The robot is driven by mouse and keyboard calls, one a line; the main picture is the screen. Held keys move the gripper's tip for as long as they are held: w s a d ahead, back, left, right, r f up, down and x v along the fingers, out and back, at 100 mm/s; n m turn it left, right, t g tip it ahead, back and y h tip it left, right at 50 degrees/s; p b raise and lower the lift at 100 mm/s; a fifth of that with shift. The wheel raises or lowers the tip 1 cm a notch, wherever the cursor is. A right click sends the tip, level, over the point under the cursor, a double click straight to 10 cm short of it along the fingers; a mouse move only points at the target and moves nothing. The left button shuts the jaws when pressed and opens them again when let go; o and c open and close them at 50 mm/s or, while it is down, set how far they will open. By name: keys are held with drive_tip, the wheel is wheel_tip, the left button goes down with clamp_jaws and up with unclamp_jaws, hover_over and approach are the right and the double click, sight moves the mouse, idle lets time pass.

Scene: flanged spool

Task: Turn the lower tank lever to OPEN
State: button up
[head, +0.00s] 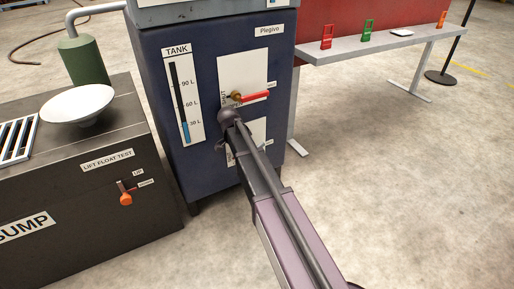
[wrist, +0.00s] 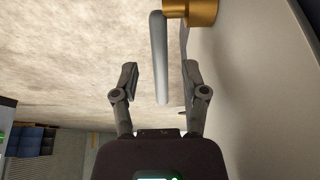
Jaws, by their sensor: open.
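The lower tank lever shows in the wrist view as a straight grey handle (wrist: 159,60) on a brass valve body (wrist: 202,12). My gripper (wrist: 160,80) is open, with one finger on each side of the handle's free end in the picture. Gaps show on both sides, and neither finger appears to touch it; the depth is hard to judge. In the head view my arm reaches to the lower white plate (head: 258,132) on the dark blue tank cabinet (head: 164,85). My arm and gripper hide most of that plate, its labels and the lower lever there.
An upper red lever (head: 254,97) on a brass valve sits just above my gripper, pointing right. The tank gauge (head: 184,102) is to the left. A black sump unit (head: 160,165) stands at left, and a grey bench (head: 345,50) at back right. Floor at right is clear.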

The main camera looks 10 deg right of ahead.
drive_tip(key=d, duration=0.2)
drive_tip(key=w+d, duration=0.1)
drive_tip(key=shift+w+d, duration=0.15)
drive_tip(key=shift+d, duration=0.2)
drive_tip(key=shift+d+f+b, duration=0.15)
drive_tip(key=shift+f+b, duration=0.4)
clamp_jaws()
